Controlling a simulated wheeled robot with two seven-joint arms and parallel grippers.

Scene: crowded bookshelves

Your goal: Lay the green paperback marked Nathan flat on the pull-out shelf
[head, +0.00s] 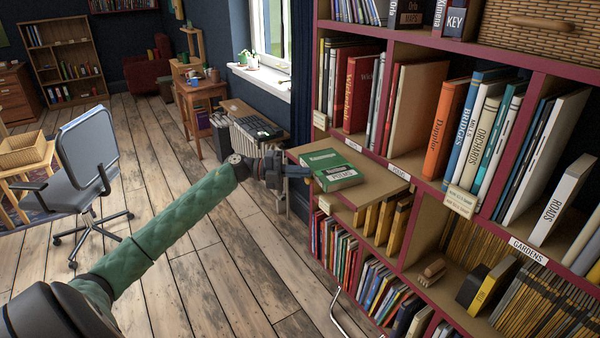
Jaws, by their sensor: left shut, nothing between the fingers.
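The green paperback (324,160) lies flat on the pull-out shelf (377,180), near its left end. My left gripper (308,174) is at the left end of the shelf, right beside the book. Its fingers look shut, with nothing held; they are small and partly hidden, and I cannot tell whether they touch the book. My right gripper is not in view.
The red-edged bookcase (410,170) is crowded above and below the pull-out shelf. An orange book (446,128) and several upright books stand to the right. The pull-out shelf has bare room right of the paperback. An office chair (88,165) stands on the open floor at left.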

